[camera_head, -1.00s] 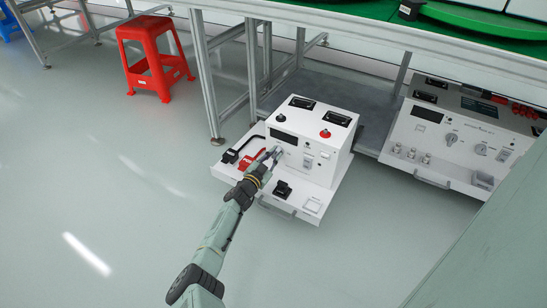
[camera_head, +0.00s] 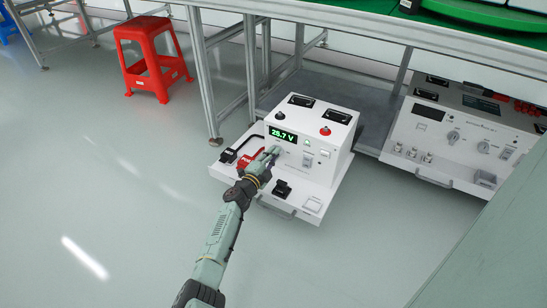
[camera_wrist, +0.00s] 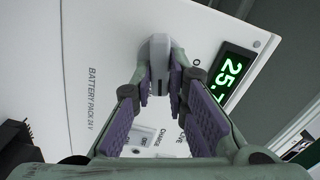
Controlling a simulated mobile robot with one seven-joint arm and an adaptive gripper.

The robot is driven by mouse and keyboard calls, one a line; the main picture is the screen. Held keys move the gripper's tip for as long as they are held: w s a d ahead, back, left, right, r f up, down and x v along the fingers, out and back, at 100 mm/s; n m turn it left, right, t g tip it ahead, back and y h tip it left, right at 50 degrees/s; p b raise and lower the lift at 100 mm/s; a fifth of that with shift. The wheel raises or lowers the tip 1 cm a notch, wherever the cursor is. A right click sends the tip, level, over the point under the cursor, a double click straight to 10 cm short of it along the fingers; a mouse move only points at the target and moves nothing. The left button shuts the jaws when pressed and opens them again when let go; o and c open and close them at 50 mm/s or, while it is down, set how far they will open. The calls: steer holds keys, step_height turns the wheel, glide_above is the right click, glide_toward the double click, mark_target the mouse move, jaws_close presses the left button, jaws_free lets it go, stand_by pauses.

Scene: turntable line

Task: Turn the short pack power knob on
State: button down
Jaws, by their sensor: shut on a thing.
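The short pack (camera_head: 318,182) is the narrower white box on a low tray under the bench. Its display (camera_head: 284,134) is lit green and reads 25.7 V; part of it shows in the wrist view (camera_wrist: 229,78). The power knob (camera_wrist: 158,58) is a grey bar-shaped knob on the white front face, beside the display. My gripper (camera_wrist: 159,88) has its purple-padded fingers on both sides of the knob and is shut on it. In the head view my gripper (camera_head: 270,154) reaches the front face and hides the knob.
A wider white pack (camera_head: 460,137) with a dark display stands at the right. A red connector (camera_head: 248,160) and a black one (camera_head: 283,189) lie on the short pack's tray. Bench legs (camera_head: 204,80) stand behind. A red stool (camera_head: 150,60) is back left. The floor at left is clear.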

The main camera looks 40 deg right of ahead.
steer(key=shift+f+m, duration=0.1)
steer(key=shift+m, duration=0.7)
steer(key=c, duration=1.6)
jaws_free()
steer(key=r, duration=0.9)
steer(key=shift+w+a, duration=0.1)
steer(key=shift+w, duration=0.1)
steer(key=shift+s+r, duration=0.15)
steer(key=shift+r, duration=0.45)
